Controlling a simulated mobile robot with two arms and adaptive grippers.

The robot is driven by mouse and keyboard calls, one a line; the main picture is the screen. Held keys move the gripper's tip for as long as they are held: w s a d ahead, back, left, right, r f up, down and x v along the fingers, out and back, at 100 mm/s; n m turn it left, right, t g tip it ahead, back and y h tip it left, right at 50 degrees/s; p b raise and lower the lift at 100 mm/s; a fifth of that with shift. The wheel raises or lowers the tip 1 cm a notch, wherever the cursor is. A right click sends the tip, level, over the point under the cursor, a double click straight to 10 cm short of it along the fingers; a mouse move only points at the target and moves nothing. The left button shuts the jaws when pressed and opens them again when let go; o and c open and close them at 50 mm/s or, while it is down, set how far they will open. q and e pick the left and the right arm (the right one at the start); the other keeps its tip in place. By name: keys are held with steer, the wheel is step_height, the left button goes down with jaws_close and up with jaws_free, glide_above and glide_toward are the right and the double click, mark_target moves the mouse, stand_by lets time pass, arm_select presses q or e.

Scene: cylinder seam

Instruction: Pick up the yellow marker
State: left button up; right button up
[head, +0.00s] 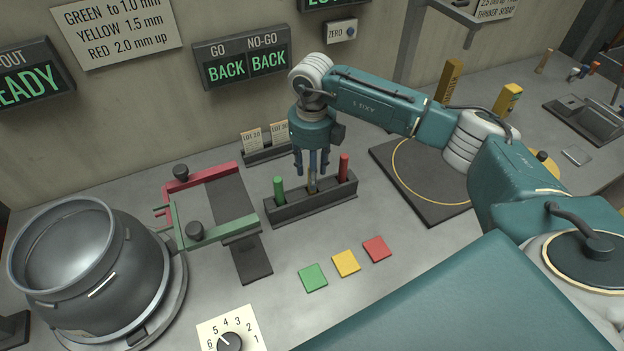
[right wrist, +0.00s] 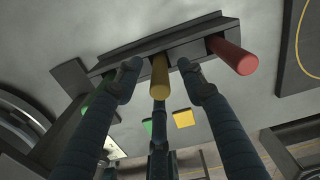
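The yellow marker (right wrist: 160,76) stands in the middle slot of a dark marker rack (head: 312,202), between a green marker (head: 279,189) and a red marker (head: 343,168). My right gripper (head: 312,170) points down over the rack from above. In the right wrist view its fingers are apart, one on each side of the yellow marker and a third on the near side. I see gaps between the side fingers and the marker. In the head view the fingers hide most of the yellow marker. My left gripper is not in view.
Green (head: 313,277), yellow (head: 346,262) and red (head: 377,248) square pads lie in front of the rack. A red and green gauge fixture (head: 225,229) stands left. A card holder (head: 264,152) is behind. A dark plate with a yellow ring (head: 455,211) lies right.

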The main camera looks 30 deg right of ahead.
steer(key=shift+f, duration=0.25)
jaws_close()
steer(key=shift+r, duration=0.1)
